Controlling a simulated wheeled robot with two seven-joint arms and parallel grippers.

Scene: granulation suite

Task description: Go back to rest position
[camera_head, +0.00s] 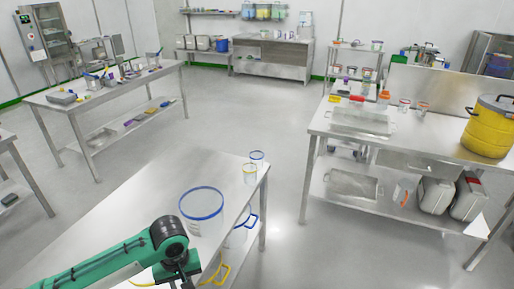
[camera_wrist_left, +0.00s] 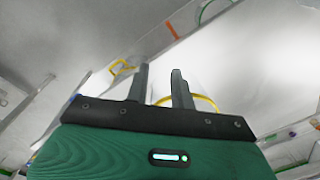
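My left arm (camera_head: 110,262), green with dark joints, reaches in from the lower left of the head view over the near steel table (camera_head: 140,210). Its dark end dips at the bottom edge, and its fingertips are not clear there. In the left wrist view my left gripper (camera_wrist_left: 160,78) shows two dark fingers standing apart with nothing held between them. A yellow curved rim or handle (camera_wrist_left: 202,101) shows behind the right finger; I cannot tell whether it touches. My right gripper is not in view.
A yellow handle (camera_head: 216,274) shows below the table's right edge. A bench (camera_head: 440,150) stands right; the floor (camera_head: 230,120) between is clear.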

